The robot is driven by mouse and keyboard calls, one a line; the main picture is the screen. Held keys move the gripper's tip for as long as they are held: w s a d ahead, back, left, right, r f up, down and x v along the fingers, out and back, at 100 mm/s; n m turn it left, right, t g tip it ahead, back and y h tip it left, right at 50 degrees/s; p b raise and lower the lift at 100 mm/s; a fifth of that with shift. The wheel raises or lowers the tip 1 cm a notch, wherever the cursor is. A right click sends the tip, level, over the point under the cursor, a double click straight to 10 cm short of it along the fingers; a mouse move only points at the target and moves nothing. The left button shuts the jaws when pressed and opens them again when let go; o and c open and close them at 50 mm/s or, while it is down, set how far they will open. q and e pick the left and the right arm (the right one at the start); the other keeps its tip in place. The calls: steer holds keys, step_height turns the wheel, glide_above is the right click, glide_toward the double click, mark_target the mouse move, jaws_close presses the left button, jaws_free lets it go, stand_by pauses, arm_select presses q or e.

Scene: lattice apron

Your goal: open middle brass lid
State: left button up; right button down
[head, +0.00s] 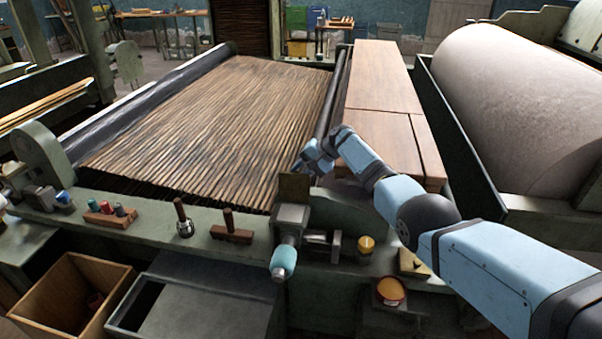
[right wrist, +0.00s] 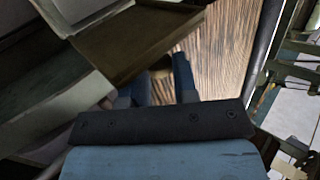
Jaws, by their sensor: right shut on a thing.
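A flat brass-brown lid (head: 293,188) stands raised at the back of a small grey box (head: 291,214) on the front rail of the machine. In the right wrist view the brass lid (right wrist: 130,38) slants across the upper left, close to my fingers. My right gripper (head: 312,168) is just behind and right of the lid. In the right wrist view its blue fingers (right wrist: 156,86) are shut on a small brownish part, seemingly the lid's; the exact contact is partly hidden. My left gripper is not in view.
A teal-ended handle (head: 284,262) sticks out in front of the box. Wooden-handled tools (head: 231,230) and spools (head: 108,214) stand along the rail to the left. A slatted brown bed (head: 220,125) lies behind, wooden boards (head: 380,80) to the right. An open crate (head: 70,300) is at lower left.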

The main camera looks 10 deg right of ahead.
steer(key=c, duration=1.2)
jaws_free()
steer(key=shift+c, duration=0.2)
steer(key=o, duration=0.3)
steer(key=shift+d+r+p, duration=0.3)
steer(key=shift+d+r, duration=0.1)
steer(key=shift+r, duration=0.05)
steer(key=p+v, duration=0.1)
steer(key=v, duration=1.1)
steer(key=shift+s+d+r, duration=0.1)
steer(key=shift+d+r, duration=0.1)
